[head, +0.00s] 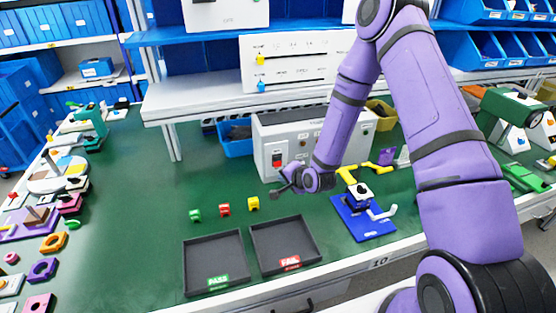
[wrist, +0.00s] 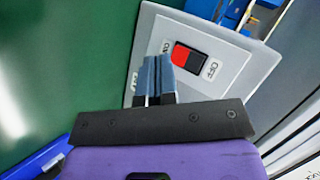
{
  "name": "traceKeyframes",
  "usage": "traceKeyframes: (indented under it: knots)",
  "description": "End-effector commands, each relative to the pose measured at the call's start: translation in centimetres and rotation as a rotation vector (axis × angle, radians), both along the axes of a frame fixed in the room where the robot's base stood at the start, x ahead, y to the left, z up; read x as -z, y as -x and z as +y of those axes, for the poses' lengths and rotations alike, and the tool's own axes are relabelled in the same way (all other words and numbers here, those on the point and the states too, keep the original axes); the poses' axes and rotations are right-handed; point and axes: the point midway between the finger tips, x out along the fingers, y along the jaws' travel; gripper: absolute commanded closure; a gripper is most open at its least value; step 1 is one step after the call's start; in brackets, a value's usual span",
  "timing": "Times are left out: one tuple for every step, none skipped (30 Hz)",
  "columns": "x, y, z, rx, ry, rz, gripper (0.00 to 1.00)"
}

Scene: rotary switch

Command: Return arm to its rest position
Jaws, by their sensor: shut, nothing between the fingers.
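My purple arm (head: 430,90) reaches down from the upper right in the head view. My gripper (head: 278,188) is in front of a grey-white switch box (head: 262,150), near its lower left side. In the wrist view my gripper (wrist: 158,70) is shut and empty, with both blue-grey fingers side by side. A red and black switch (wrist: 189,58), with ON and OFF lettering beside it, is just beyond the fingertips on the box's grey panel. I cannot tell whether the fingertips touch the panel. The switch also shows in the head view (head: 277,160).
Two dark trays marked PASS (head: 213,262) and FAIL (head: 284,244) lie at the front of the green bench. Green, red and yellow (head: 253,203) blocks stand behind them. A blue fixture (head: 362,216) stands right of the gripper. Shelves overhang the back. The bench's left middle is clear.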

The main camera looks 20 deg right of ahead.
Motion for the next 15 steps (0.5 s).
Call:
traceKeyframes:
  knots:
    - [0.0,0.2,0.0,0.000,0.000,0.000,1.00]
    - [0.0,0.2,0.0,0.000,0.000,0.000,1.00]
    - [0.0,0.2,0.0,0.000,0.000,0.000,1.00]
    - [0.0,0.2,0.0,0.000,0.000,0.000,1.00]
    - [0.0,0.2,0.0,0.000,0.000,0.000,1.00]
    - [0.0,0.2,0.0,0.000,0.000,0.000,1.00]
    - [0.0,0.2,0.0,0.000,0.000,0.000,1.00]
    - [0.0,0.2,0.0,0.000,0.000,0.000,1.00]
    - [0.0,0.2,0.0,0.000,0.000,0.000,1.00]
    - [0.0,0.2,0.0,0.000,0.000,0.000,1.00]
    - [0.0,0.2,0.0,-0.001,0.001,0.000,1.00]
    - [-0.2,0.2,0.0,-0.003,0.005,-0.001,1.00]
    - [-0.4,0.1,-0.1,-0.005,0.011,-0.001,1.00]
    - [-0.7,0.1,-0.1,-0.010,0.019,-0.002,1.00]
    - [-1.3,0.0,-0.2,-0.018,0.037,-0.002,1.00]
